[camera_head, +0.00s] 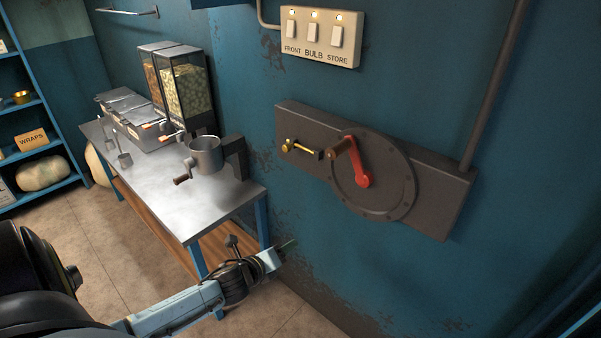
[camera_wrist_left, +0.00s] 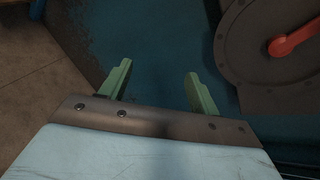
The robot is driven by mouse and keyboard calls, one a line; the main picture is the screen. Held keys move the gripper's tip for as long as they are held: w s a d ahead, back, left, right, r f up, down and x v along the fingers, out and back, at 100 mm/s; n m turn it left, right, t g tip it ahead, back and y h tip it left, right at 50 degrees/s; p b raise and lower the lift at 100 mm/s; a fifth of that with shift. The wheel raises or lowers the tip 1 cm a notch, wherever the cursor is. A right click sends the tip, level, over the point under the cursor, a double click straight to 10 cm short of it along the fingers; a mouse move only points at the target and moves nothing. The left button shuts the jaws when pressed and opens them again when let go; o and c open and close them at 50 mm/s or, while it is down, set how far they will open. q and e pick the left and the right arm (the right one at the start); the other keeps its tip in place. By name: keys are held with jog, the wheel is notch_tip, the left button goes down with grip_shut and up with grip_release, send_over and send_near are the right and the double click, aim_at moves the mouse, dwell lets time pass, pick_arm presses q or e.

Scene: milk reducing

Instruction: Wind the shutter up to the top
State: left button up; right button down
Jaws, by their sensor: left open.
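The shutter winder is a round grey disc (camera_head: 394,190) on a dark metal plate (camera_head: 445,200) fixed to the blue wall. A red crank arm (camera_head: 358,165) runs from the disc's hub up and left to a brown handle (camera_head: 344,147). A small brass latch (camera_head: 301,149) sits on the plate left of the handle. The shutter itself is not seen. My left gripper (camera_head: 289,245) is below and left of the plate, apart from it. In the left wrist view its green fingers (camera_wrist_left: 158,88) are open and empty; the red crank (camera_wrist_left: 291,40) shows at upper right. My right gripper is not seen.
A metal-topped table (camera_head: 190,205) with a grinder pot (camera_head: 205,156) and dispensers (camera_head: 182,88) stands at left. A switch panel (camera_head: 320,36) is above the plate. A pipe (camera_head: 497,85) runs up at right. The wall below the plate is clear.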

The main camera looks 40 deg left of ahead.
pick_arm(q)
jog(key=w+d+r+m+t+h+p, duration=0.1)
jog(key=w+d+r+m+t+p, duration=0.15)
jog(key=r+m, duration=0.75)
jog(key=m+t+h, duration=0.1)
jog(key=t, duration=0.1)
send_near(330, 155)
jog(key=w, duration=0.7)
jog(key=w+b, duration=0.1)
jog(key=w, duration=0.3)
jog(key=shift+w+d, duration=0.2)
jog(key=shift+d, duration=0.05)
jog(key=shift+w, duration=0.7)
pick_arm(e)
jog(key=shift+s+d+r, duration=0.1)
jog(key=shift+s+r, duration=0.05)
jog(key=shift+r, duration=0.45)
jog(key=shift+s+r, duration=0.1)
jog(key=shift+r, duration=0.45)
